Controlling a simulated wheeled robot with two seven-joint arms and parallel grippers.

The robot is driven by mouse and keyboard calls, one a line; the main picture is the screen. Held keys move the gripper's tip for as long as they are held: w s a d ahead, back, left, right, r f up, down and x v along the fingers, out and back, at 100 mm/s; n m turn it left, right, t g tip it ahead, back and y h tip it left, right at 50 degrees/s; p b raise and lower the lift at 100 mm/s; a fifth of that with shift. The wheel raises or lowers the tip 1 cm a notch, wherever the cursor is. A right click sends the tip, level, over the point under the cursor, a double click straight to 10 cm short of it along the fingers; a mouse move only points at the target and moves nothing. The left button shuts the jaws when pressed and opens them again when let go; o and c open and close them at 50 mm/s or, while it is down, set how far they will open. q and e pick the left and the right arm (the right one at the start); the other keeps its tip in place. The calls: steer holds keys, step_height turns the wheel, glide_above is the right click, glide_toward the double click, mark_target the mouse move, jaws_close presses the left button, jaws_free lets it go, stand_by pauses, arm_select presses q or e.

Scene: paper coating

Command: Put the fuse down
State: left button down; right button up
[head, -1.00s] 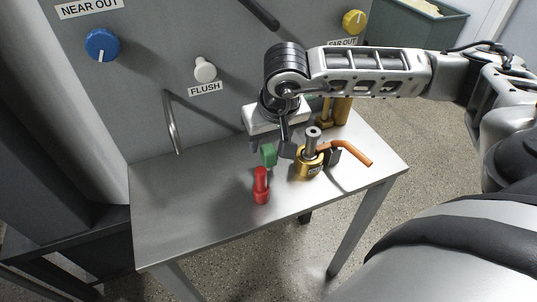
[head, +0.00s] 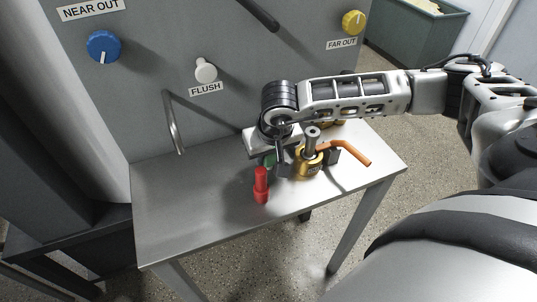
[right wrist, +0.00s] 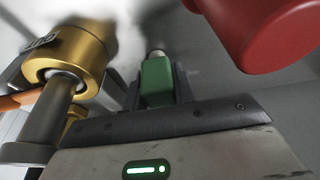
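My right gripper (head: 277,165) is low over the metal table (head: 190,215), between the red piece and the brass fitting. In the right wrist view its dark fingers (right wrist: 158,88) are shut on a green block with a metal tip, which I take to be the fuse (right wrist: 157,80). In the head view the fuse (head: 269,160) is mostly hidden by the gripper. Its tip points at the table top; I cannot tell whether it touches. My left gripper is not in view.
An upright red piece (head: 261,185) stands close in front of the gripper. A brass fitting (head: 308,165) with an orange handle (head: 350,152) is just right of it. A bent metal spout (head: 172,122) hangs at the back left. The table's left part is clear.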

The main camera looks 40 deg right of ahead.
steer(key=shift+c, duration=1.4)
steer(key=shift+r, duration=0.15)
